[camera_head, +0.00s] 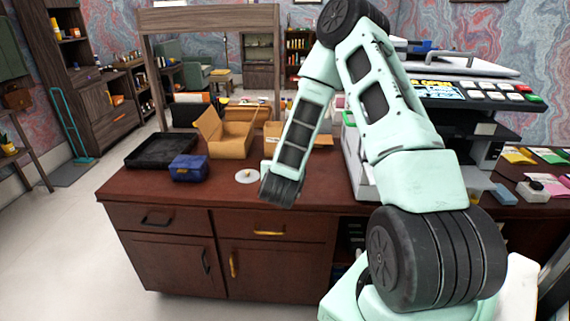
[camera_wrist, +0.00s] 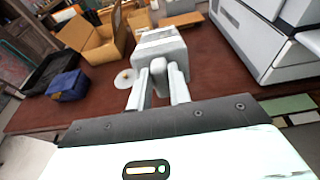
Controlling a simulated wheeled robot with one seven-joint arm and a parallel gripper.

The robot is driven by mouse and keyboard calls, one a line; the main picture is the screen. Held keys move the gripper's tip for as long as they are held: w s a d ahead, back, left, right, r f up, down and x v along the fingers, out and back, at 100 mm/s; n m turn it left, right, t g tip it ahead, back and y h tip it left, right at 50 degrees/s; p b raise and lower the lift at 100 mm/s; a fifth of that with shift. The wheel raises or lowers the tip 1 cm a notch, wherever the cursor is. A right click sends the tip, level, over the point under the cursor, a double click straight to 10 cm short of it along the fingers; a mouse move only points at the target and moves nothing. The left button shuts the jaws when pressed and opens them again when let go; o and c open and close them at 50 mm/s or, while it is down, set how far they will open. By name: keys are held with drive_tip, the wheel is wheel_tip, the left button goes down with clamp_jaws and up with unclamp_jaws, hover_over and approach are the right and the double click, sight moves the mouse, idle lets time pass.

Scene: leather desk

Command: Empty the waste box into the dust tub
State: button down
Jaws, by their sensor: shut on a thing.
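My gripper (camera_wrist: 159,88) is in the wrist view, its two pale fingers shut on a rounded grey upright piece. That piece appears to be the handle of a pale grey-white box (camera_wrist: 160,47), which I take for the waste box. The box is just beyond the fingers, above or on the desk; I cannot tell which. Its inside is hidden. In the head view my arm hides the fingers and the box. No container is clearly marked as the dust tub; a black open tray (camera_head: 162,150) stands at the desk's left, also in the wrist view (camera_wrist: 52,72).
A blue box (camera_head: 188,168) sits in front of the tray. An open cardboard box (camera_head: 232,138) stands behind it. A white disc (camera_head: 247,176) lies flat on the brown desk (camera_head: 215,193). A large white machine (camera_wrist: 262,40) stands close at right.

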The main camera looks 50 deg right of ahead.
drive_tip(key=shift+w+d+r+g+y+p, duration=0.4)
drive_tip(key=shift+r+p, duration=0.2)
drive_tip(key=shift+p, duration=0.9)
drive_tip(key=shift+w+d+r+g+y+p, duration=0.15)
drive_tip(key=shift+d+r+g+y+p, duration=0.4)
drive_tip(key=shift+p, duration=1)
drive_tip(key=shift+w+d+r+g+y+p, duration=0.15)
drive_tip(key=shift+w+r+y+p, duration=0.4)
drive_tip(key=shift+p, duration=0.95)
drive_tip(key=shift+s+r, duration=0.2)
drive_tip(key=shift+p, duration=0.3)
drive_tip(key=shift+b, duration=0.75)
drive_tip(key=shift+w+d+r+p, duration=0.2)
drive_tip(key=shift+d+r+p, duration=0.05)
drive_tip(key=shift+p, duration=0.4)
drive_tip(key=shift+w+d+r+g+y+p, duration=0.5)
drive_tip(key=shift+d+r+g+y+p, duration=0.15)
drive_tip(key=shift+p, duration=1.15)
drive_tip(key=shift+f+b, duration=0.15)
drive_tip(key=shift+b, duration=0.4)
drive_tip(key=shift+w+r+p, duration=0.1)
drive_tip(key=shift+r+p, duration=0.1)
drive_tip(key=shift+p, duration=0.15)
drive_tip(key=shift+w+d+r+g+y+p, duration=0.5)
drive_tip(key=shift+d+p, duration=0.25)
drive_tip(key=shift+p, duration=1.15)
